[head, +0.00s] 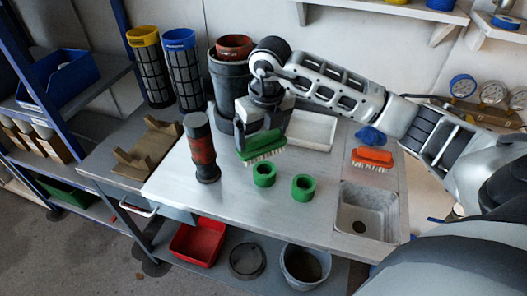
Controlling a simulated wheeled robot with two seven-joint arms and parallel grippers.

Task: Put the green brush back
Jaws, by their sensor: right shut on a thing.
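The green brush (261,146) is in the head view, near the middle of the grey workbench (224,202), with pale bristles pointing down. My right gripper (256,131) reaches in from the right and is shut on the green brush from above. The brush looks close to the bench top; I cannot tell whether its bristles touch it. An orange brush (372,155) lies at the right beside the sink (366,213). My left gripper is not in view.
Two green rings (303,188) stand just in front of the brush. A dark red-banded cylinder (201,148) stands to its left, and a white tray (312,131) lies behind. The front of the bench is clear.

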